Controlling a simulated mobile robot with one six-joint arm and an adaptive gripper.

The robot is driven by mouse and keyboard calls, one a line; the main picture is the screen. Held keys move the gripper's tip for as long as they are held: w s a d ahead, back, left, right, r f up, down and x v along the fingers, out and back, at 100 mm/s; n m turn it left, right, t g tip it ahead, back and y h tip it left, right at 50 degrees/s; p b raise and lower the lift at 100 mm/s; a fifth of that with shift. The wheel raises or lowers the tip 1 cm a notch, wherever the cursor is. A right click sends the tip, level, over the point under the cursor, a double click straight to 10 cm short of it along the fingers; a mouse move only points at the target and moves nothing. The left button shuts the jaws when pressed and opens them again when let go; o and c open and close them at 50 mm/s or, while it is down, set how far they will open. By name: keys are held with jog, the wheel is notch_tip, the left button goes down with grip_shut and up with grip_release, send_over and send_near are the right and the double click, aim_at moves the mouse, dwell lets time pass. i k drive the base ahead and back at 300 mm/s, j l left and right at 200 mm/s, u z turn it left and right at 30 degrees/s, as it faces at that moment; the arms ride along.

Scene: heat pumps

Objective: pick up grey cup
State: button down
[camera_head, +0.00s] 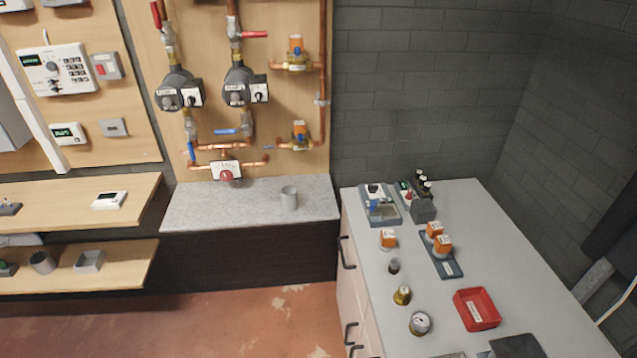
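A small grey cup (289,198) stands upright on the grey stone-like ledge (240,210) below the pipe board, right of the ledge's middle. Nothing touches it and its front is unobstructed in the head view. A second dark grey cup-like thing (43,262) lies tilted on the lower wooden shelf (120,277) at the left. My gripper is not in view.
A white-topped drawer cabinet (480,240) stands right of the ledge, holding valves, gauges and a red tray (477,309). Pumps and copper pipes (215,148) hang above the ledge. The reddish floor (220,320) in front of the ledge is clear.

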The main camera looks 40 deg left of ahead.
aim_at(289, 193)
jog(key=u, duration=1.7)
jog(key=i+j+z, duration=0.2)
jog(key=i+j, duration=0.15)
jog(key=j, duration=0.3)
jog(key=i+j+z, duration=0.1)
jog(key=j, duration=0.25)
jog(key=i+j+z, duration=0.1)
jog(key=j, duration=0.25)
jog(key=i+j, duration=0.2)
jog(key=j, duration=0.15)
jog(key=i+j+z, duration=0.15)
jog(key=i+j, duration=0.3)
jog(key=i, duration=0.25)
jog(key=i+j+z, duration=0.2)
jog(key=i+j, duration=0.35)
jog(key=i+j+z, duration=0.2)
jog(key=i+j, duration=0.1)
jog(key=i, duration=0.05)
